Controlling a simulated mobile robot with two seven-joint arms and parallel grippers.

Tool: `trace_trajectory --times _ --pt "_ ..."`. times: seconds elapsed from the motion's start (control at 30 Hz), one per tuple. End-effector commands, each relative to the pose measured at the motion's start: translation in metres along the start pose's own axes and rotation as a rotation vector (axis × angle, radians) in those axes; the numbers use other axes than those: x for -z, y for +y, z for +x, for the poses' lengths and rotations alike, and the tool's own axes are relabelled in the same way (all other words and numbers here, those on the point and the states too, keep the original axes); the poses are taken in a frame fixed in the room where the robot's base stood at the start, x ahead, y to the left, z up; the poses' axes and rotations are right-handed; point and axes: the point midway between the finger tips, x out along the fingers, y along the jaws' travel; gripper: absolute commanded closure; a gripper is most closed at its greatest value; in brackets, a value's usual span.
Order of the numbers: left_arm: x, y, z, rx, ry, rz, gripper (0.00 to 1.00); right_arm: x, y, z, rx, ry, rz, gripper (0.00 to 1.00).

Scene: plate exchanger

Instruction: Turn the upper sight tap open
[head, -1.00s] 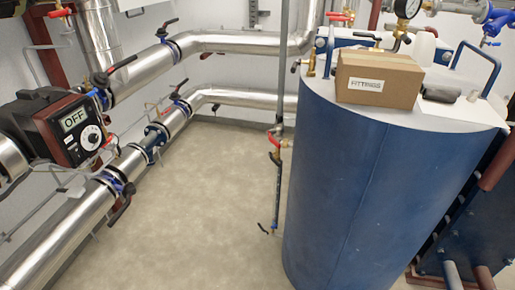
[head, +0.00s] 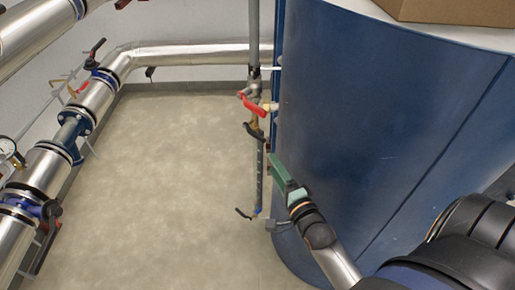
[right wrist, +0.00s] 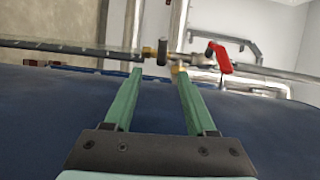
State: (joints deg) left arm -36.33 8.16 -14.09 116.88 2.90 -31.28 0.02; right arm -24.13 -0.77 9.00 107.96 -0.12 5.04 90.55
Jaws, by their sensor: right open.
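The upper sight tap (head: 256,132) is a small brass fitting with a black lever, at the top of the thin sight tube (head: 259,178) beside the blue tank. Its lever slants down to the right in the head view. In the right wrist view the tap (right wrist: 162,50) shows just beyond the fingertips, between them. My right gripper (head: 273,160) has green fingers, open and empty, slightly below and right of the tap. It also shows in the right wrist view (right wrist: 157,72), with a finger on either side and nothing between. My left gripper is out of view.
A red-handled valve (head: 252,104) sits just above the tap. A lower black lever (head: 243,214) is at the tube's foot. The blue tank (head: 375,130) stands close beside my right arm. Silver pipes (head: 190,53) run left and behind; the floor (head: 170,160) between is clear.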

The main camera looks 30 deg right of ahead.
Motion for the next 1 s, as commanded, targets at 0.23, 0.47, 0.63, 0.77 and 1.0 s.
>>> trace_trajectory --times 0.23,0.47,0.63,0.77,1.0 --pt "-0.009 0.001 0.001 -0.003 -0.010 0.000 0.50 0.003 -0.002 0.019 0.022 0.009 0.048 0.44" --pt "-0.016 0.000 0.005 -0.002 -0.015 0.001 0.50 0.004 -0.002 0.060 0.022 0.008 0.046 0.44" --pt "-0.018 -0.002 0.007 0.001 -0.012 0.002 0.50 0.004 -0.002 0.091 0.020 0.008 0.044 0.44" --pt "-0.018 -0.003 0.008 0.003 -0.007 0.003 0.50 0.004 -0.003 0.109 0.019 0.008 0.045 0.44" --pt "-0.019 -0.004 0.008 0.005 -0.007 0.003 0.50 0.004 -0.003 0.126 0.016 0.008 0.044 0.44"
